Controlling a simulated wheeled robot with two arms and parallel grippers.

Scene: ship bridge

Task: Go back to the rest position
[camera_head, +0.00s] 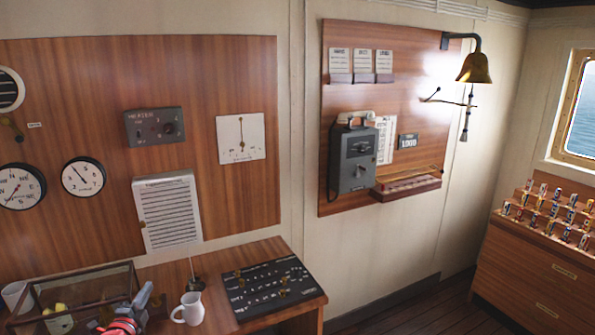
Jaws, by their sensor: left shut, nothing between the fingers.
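My left gripper (143,294) shows at the bottom left, grey with a red part below it. It is shut with nothing between its fingers. It is in front of a wooden desk (240,258), just left of a white mug (190,309), and overlaps the right side of a glass-sided case (80,284) in the picture. I cannot tell whether it touches the case. My right gripper is not in view.
A black panel (268,287) lies on the desk's right end. A grey telephone box (354,158) and a brass bell (475,68) are on the wall. A wooden cabinet (530,275) with small bottles stands at right. The floor (425,308) between desk and cabinet is clear.

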